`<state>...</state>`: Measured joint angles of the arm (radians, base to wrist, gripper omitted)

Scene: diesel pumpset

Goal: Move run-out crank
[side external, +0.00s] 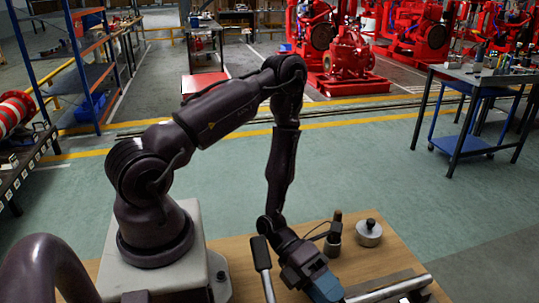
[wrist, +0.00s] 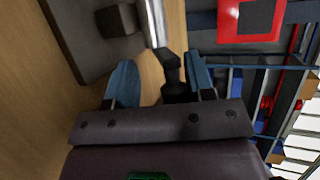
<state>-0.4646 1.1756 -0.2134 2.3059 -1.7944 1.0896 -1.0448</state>
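My gripper (side external: 325,288) is low over the front of the wooden table, pointing down. In the wrist view its two blue fingers (wrist: 164,82) are spread, with clear space beside the left one. A silver bar with a dark end (wrist: 155,22) reaches down toward the gap between them; it may be part of the run-out crank. The dark end is nearer the right finger, and I cannot tell whether they touch. In the side view a silver bar (side external: 385,287) lies right of my gripper. A dark-handled lever (side external: 262,254) stands left of it.
A dark bottle-like item (side external: 334,238) and a round metal weight with a knob (side external: 369,233) stand on the wooden table (side external: 236,252) behind my gripper. A dark plate with a block (wrist: 120,19) is at the upper left in the wrist view. Open floor lies beyond the table.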

